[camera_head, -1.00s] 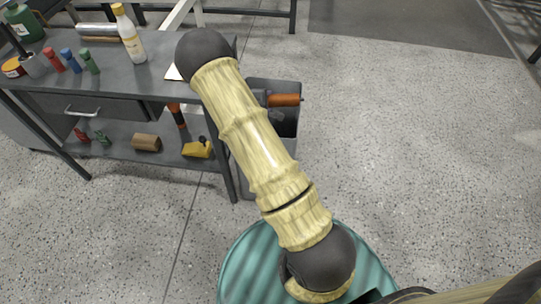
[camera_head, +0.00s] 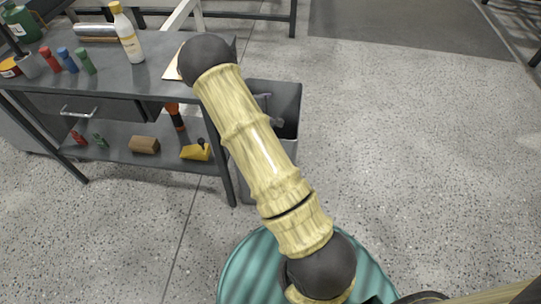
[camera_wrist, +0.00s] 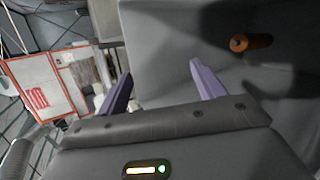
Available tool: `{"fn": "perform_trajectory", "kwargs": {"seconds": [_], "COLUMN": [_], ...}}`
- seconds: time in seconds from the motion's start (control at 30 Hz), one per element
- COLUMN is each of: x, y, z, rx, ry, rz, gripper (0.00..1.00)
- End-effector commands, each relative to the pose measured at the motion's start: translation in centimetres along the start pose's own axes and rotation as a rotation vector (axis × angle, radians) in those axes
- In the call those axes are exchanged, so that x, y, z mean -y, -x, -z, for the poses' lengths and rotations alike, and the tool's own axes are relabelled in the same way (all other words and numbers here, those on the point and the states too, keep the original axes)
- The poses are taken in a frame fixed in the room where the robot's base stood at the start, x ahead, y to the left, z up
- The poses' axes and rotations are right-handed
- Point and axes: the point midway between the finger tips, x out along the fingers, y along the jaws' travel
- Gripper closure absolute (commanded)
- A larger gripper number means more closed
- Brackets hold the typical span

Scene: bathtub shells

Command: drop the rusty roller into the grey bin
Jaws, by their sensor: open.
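The rusty roller (camera_wrist: 251,43) shows in the wrist view as a short orange-brown cylinder against the grey, shadowed inside of the bin. It is apart from my fingers. The grey bin (camera_head: 287,92) stands on the floor right of the workbench, partly hidden behind my arm; its grey inner wall (camera_wrist: 165,30) fills much of the wrist view. My gripper (camera_wrist: 162,70) is open and empty, with two purple fingers spread apart. In the head view my gripper (camera_head: 268,110) is at the bin's mouth, mostly hidden by my arm. The roller is not visible in the head view.
A dark workbench (camera_head: 130,72) on the left carries a white bottle (camera_head: 128,38) and small coloured cylinders. Its lower shelf holds a wooden block (camera_head: 144,145) and a yellow tool (camera_head: 196,151). The floor (camera_head: 400,150) on the right is clear.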

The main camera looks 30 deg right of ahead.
Motion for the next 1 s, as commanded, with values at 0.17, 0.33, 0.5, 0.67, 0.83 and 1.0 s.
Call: {"fn": "perform_trajectory", "kwargs": {"seconds": [0.17,0.33,0.5,0.67,0.83,1.0], "x": [0.0,-0.2,-0.2,-0.3,-0.3,-0.2], "y": [0.6,2.9,6.3,9.5,12.9,15.9], "z": [0.0,0.0,0.1,0.0,0.1,0.1], "rx": [-0.001,-0.002,-0.003,-0.003,-0.003,-0.003], "ry": [0.002,0.003,0.003,0.003,0.002,0.002], "rz": [0.001,0.0,-0.001,-0.002,-0.003,-0.002], "gripper": [0.32,0.32,0.32,0.32,0.32,0.32]}}
